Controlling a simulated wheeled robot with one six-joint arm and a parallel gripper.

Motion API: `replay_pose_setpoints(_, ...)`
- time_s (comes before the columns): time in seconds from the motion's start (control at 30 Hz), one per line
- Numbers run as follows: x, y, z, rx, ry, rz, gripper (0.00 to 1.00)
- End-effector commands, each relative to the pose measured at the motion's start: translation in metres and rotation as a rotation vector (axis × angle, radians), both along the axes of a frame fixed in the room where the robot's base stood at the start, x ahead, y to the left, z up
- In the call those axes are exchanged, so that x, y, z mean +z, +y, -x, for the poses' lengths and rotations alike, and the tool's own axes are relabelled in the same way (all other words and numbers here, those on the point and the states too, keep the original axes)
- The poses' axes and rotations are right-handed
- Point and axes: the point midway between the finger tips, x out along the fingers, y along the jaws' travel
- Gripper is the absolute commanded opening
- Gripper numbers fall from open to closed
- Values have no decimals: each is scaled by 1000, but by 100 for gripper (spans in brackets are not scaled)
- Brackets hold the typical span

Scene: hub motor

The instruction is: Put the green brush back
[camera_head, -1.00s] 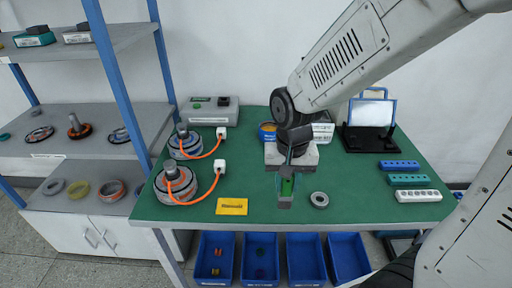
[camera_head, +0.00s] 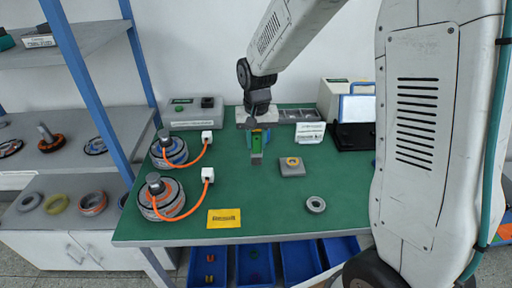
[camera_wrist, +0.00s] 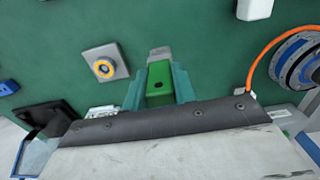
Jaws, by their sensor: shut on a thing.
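The green brush (camera_head: 256,142) is held in my gripper (camera_head: 257,134), its grey tip pointing down over the green table. In the wrist view the brush (camera_wrist: 160,84) sits between the two teal fingers of my gripper (camera_wrist: 159,90), which are shut on it. I cannot tell how far its tip is above the table. Part of a blue thing shows behind my gripper, mostly hidden.
A grey square block with an orange ring (camera_head: 291,166) lies right of the brush. A grey ring (camera_head: 316,204) and yellow card (camera_head: 223,218) lie nearer the front. Hub motors (camera_head: 161,197) with orange cables stand left. A compartment tray (camera_head: 297,115) is behind.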

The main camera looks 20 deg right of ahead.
Motion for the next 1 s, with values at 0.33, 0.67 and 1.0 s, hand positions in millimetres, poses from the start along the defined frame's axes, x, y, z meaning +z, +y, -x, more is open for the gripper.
replay_pose_setpoints(0.33,-22,-3,-10,-1,3,0,9)
replay_pose_setpoints(0.67,-36,-3,-11,-1,-1,0,9)
replay_pose_setpoints(1.0,-39,-3,-11,-1,0,0,49)
